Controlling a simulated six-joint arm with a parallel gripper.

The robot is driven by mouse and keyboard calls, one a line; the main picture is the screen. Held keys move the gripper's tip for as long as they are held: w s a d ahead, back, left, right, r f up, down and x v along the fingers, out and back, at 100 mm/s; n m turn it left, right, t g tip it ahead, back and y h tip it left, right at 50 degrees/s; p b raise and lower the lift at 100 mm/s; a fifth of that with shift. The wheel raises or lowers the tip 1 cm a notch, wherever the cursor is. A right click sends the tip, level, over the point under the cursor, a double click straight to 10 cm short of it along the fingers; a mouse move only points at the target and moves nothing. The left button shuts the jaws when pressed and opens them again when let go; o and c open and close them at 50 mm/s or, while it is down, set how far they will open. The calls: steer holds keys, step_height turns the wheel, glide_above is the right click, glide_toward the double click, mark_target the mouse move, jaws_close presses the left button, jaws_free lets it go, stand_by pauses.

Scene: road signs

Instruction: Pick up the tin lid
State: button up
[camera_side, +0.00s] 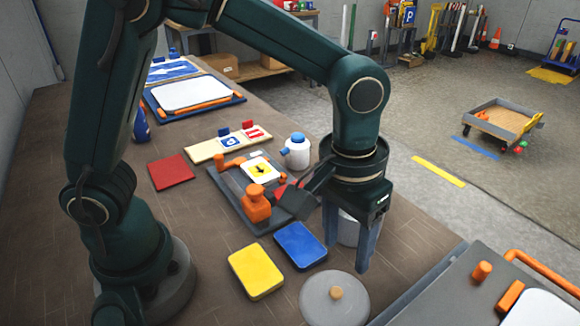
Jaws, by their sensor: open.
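The tin lid (322,306), a round grey disc with a small orange-tan knob (336,293), lies at the bottom centre of the picture near the table's edge. My gripper (346,256) points down with its two blue-grey fingers spread apart, above and behind the lid in the picture and apart from it. A pale grey cylinder (347,231), perhaps the tin, shows between the fingers. Its top is hidden by my gripper, and I cannot tell whether the fingers straddle it or are in front of it.
A blue block (300,246) and a yellow block (256,272) lie left of the lid. Behind them is a dark tray with an orange clamp-like tool (257,203). A white bottle (297,152) stands farther back. A grey surface with an orange handle (540,272) is at right.

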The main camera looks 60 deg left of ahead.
mark_target(337, 291)
steer(key=f, duration=0.1)
steer(key=s+f, duration=0.1)
steer(key=d+f, duration=0.1)
steer(key=shift+s+d+m+g, duration=0.1)
steer(key=shift+s+m+g, duration=0.15)
steer(key=shift+m+g, duration=0.15)
steer(key=shift+f, duration=2.25)
jaws_close()
